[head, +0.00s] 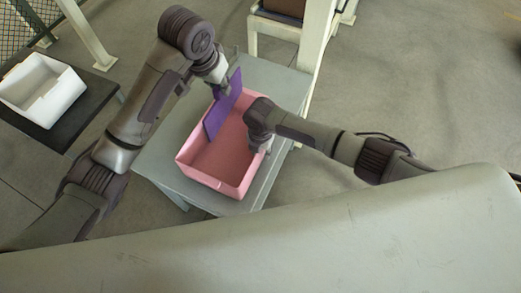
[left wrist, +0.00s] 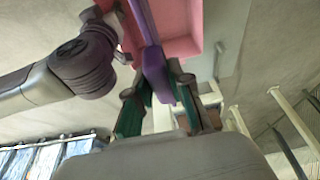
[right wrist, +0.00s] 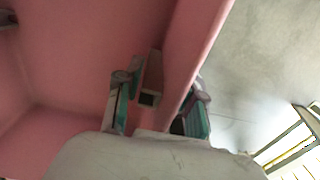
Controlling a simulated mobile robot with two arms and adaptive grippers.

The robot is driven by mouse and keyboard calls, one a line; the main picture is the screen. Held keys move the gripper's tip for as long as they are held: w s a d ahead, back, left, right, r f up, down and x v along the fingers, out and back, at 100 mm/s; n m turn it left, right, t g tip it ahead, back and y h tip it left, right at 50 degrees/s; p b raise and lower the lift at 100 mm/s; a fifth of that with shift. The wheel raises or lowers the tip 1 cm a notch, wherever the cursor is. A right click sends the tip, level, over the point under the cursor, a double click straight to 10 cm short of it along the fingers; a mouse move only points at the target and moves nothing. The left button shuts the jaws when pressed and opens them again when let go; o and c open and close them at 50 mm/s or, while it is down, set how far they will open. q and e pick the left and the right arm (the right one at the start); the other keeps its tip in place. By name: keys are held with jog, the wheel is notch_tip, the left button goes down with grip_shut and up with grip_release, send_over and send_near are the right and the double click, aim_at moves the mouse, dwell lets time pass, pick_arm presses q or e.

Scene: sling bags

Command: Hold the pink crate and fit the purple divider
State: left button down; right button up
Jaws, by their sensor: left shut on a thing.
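The pink crate (head: 215,165) stands open on a grey-green table. My left gripper (head: 224,88) is shut on the purple divider (head: 214,122), which is tilted and spans over the crate's left and far part. The left wrist view shows the divider (left wrist: 155,68) between the two green-padded fingers. I cannot tell whether its lower edge touches the crate. My right gripper (head: 263,148) is at the crate's right wall. In the right wrist view its fingers (right wrist: 158,112) straddle the wall (right wrist: 185,60), one inside and one outside, spread apart with a gap showing.
The table (head: 160,160) has a bare strip left of the crate. A white crate (head: 42,88) sits on a dark table (head: 75,125) at the left. A pale frame (head: 312,40) stands behind the table.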

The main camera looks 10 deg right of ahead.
grip_shut()
jog(key=shift+o, duration=1.2)
grip_release()
notch_tip(320, 180, up, 12)
jog(key=shift+r, duration=0.1)
